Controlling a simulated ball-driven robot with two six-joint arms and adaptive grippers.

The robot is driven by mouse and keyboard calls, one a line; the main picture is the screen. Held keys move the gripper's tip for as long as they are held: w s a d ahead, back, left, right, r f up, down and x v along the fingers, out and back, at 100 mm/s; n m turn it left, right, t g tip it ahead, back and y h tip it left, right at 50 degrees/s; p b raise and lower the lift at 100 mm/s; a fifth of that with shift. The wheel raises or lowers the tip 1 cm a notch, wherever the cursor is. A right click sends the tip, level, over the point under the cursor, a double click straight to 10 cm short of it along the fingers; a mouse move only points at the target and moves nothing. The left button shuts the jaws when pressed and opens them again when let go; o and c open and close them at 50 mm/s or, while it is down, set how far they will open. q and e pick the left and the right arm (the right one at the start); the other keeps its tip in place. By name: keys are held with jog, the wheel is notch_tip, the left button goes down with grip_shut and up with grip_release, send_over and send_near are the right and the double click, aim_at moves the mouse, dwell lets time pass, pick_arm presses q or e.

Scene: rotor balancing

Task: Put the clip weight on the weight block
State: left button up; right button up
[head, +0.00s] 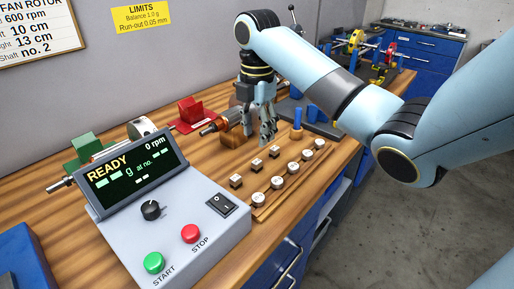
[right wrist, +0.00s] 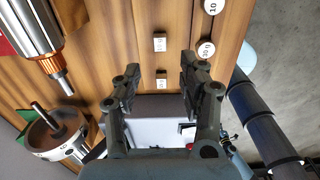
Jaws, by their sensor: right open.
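My left gripper is not in view.
A grey balancing console (head: 170,225) reading READY stands at the front left, with start and stop buttons. Behind it are a red support (head: 192,110), a rotor with copper (head: 222,123) and a green support (head: 90,147).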

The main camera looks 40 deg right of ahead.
notch_tip(320, 180, up, 4)
jog(key=shift+p, duration=0.55)
jog(key=shift+s+f, duration=0.1)
